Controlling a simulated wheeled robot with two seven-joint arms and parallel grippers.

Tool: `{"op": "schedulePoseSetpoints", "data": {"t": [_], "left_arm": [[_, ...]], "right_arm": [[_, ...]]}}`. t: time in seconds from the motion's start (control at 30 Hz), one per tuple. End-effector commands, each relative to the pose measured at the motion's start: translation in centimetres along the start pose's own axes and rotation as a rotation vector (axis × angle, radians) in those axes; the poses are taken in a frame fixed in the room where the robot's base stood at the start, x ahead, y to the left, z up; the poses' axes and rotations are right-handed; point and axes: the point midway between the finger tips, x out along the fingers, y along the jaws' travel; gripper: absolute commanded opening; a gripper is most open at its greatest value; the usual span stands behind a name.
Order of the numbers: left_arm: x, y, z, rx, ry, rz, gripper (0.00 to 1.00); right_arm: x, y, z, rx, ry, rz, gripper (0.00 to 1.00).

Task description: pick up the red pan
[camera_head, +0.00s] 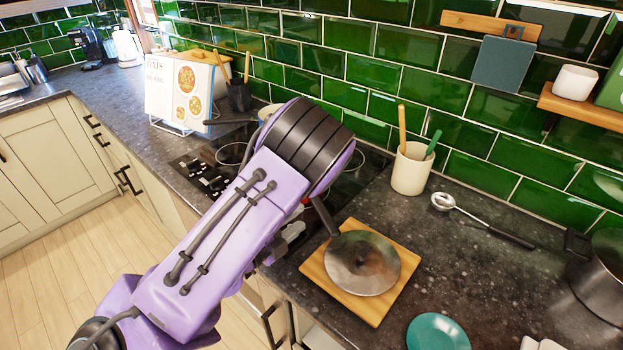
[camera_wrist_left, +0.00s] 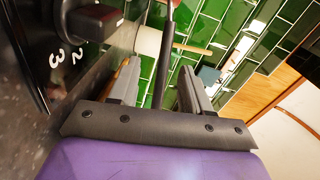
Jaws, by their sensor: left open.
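My left gripper shows in the head view (camera_head: 292,233) below the purple wrist, by the front of the hob. In the left wrist view my left gripper (camera_wrist_left: 155,82) is open. A dark, slender handle (camera_wrist_left: 164,55) stands between its fingers, and I cannot tell whether they touch it. A small red part (camera_wrist_left: 170,5) shows at the top of that handle, cut off by the frame edge. In the head view only a small red patch (camera_head: 305,201) shows beside my wrist. My arm hides most of the hob, so the pan's body is not clearly seen. My right gripper is out of view.
A round metal piece (camera_head: 362,264) lies on a wooden board (camera_head: 398,284), with a dark handle (camera_head: 324,216) beside it. A cream utensil pot (camera_head: 411,171), a ladle (camera_head: 481,220) and a teal dish (camera_head: 437,333) are to the right. A recipe stand (camera_head: 180,92) stands behind the hob.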

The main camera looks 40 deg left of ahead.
Motion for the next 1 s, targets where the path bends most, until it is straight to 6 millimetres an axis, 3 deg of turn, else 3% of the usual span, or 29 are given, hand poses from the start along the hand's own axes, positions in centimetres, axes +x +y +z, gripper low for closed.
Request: {"op": "schedulePoseSetpoints", "data": {"t": [0.1,0.2,0.37,0.57,0.63,0.93,0.97,1.0], "left_arm": [[1.8,0.8,-0.4,0.004,0.013,-0.007,0.48],[3.2,0.4,-0.6,0.000,0.011,-0.004,0.48],[5.4,-0.2,-0.8,-0.002,0.015,0.001,0.48],[8.5,-1.4,-0.5,-0.004,0.010,0.001,0.48],[9.7,-1.0,-0.5,-0.002,0.011,0.002,0.48],[10.6,-0.4,-0.5,-0.001,0.010,0.004,0.48],[10.6,-0.4,-0.5,-0.001,0.010,0.004,0.41],[10.6,-0.4,-0.5,0.000,0.010,0.004,0.28]], "right_arm": [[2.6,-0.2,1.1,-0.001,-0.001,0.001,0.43],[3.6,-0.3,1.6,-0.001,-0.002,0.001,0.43],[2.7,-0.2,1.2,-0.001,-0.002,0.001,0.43],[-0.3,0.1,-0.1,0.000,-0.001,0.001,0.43],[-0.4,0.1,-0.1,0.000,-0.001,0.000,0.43],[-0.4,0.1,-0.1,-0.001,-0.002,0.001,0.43],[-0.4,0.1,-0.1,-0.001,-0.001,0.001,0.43],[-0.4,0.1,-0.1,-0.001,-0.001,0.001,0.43]]}}
